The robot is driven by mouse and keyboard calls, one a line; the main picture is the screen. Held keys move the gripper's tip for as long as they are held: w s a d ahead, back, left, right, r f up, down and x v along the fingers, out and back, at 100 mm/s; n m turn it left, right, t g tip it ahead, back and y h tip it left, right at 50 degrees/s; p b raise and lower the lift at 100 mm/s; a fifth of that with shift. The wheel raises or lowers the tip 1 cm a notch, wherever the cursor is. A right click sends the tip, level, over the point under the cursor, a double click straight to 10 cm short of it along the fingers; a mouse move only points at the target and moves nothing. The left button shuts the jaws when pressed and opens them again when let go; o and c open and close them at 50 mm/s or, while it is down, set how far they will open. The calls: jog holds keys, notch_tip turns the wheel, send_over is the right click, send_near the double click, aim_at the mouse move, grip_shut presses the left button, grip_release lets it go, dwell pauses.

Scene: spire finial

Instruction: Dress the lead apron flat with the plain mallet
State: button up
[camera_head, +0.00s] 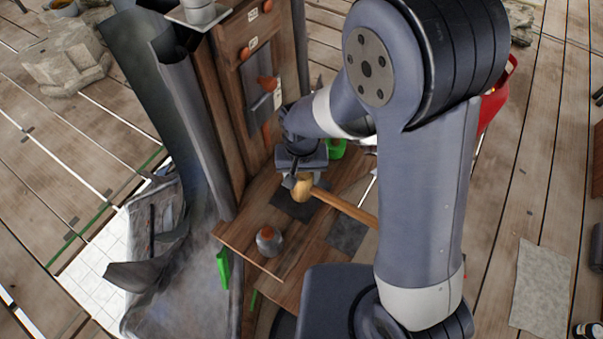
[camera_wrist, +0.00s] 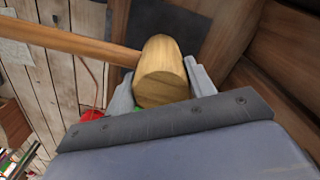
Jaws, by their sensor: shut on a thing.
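The wooden mallet has a pale barrel head (camera_head: 303,188) and a brown handle (camera_head: 345,208) that runs right until my arm hides it. My gripper (camera_head: 300,176) is shut on the mallet's head, above the wooden shelf. In the wrist view the head (camera_wrist: 163,75) sits between the two grey fingers (camera_wrist: 160,95), with the handle (camera_wrist: 70,43) running left. A dark grey flat sheet (camera_head: 290,207) lies on the shelf under the mallet; whether they touch is unclear. A small grey flap (camera_head: 262,110) hangs on the upright wooden panel. I cannot tell which grey piece is the lead apron.
The wooden shelf (camera_head: 250,232) juts from the upright panel (camera_head: 228,110). A round grey pot with a reddish top (camera_head: 269,241) stands near its front edge. Large bent grey sheets (camera_head: 185,285) stand at left. A red object (camera_head: 493,105) is behind my arm.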

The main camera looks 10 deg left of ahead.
jog(key=shift+r, duration=0.1)
notch_tip(320, 180, up, 4)
jog(key=p, duration=0.3)
jog(key=shift+r, duration=0.15)
dwell(0.6)
